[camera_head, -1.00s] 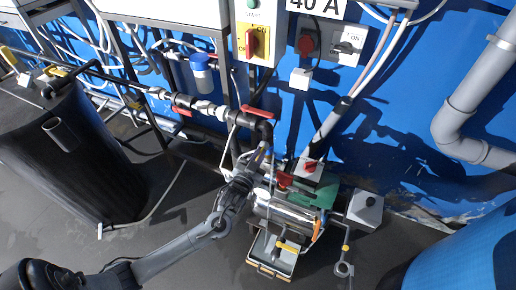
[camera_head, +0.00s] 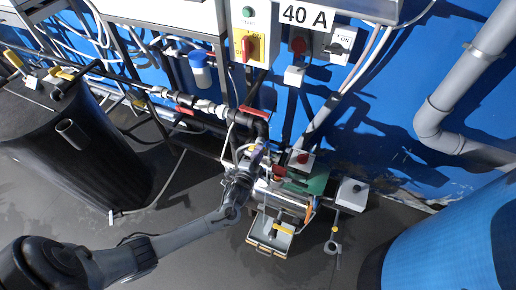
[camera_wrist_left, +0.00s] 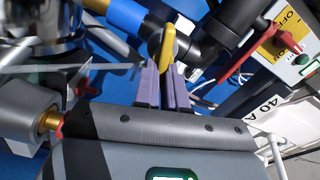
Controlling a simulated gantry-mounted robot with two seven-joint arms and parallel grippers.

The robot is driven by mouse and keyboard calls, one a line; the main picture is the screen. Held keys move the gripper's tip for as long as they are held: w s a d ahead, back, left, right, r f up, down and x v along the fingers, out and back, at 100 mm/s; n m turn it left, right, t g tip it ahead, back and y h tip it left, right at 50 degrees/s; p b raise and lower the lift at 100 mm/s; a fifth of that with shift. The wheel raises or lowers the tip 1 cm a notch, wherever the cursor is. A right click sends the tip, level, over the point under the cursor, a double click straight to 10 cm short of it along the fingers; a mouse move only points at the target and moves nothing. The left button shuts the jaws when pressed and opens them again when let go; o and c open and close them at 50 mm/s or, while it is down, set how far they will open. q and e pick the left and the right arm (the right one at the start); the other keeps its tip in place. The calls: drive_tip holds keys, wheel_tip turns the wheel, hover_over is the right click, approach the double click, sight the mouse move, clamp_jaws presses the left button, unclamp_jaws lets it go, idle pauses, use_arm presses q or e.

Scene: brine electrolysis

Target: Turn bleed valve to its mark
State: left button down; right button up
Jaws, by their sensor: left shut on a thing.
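The bleed valve appears as a yellow handle (camera_wrist_left: 168,42) by a black pipe elbow (camera_wrist_left: 222,28) in the left wrist view. My left gripper (camera_wrist_left: 163,78) is shut on this handle, its purple fingers on either side. The mark is not visible to me. In the head view, my left gripper (camera_head: 259,152) reaches in from the lower left, just below the black elbow (camera_head: 253,121) at the end of the pipe run. The handle is too small and covered to make out there. My right gripper is not in view.
A red-handled valve (camera_head: 182,109) sits along the pipe. Behind are a yellow switch panel (camera_head: 252,45) and the 40 A sign (camera_head: 307,17). A black tank (camera_head: 85,150) is left.

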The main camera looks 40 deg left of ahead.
use_arm(q)
drive_tip(key=shift+f+m+p, duration=0.25)
drive_tip(key=shift+m+p, duration=0.6)
drive_tip(key=shift+m, duration=0.95)
drive_tip(key=c, duration=1.2)
unclamp_jaws()
drive_tip(key=p+v, duration=0.2)
drive_tip(key=v, duration=0.8)
drive_tip(key=shift+s+d, duration=0.15)
drive_tip(key=shift+s, duration=0.2)
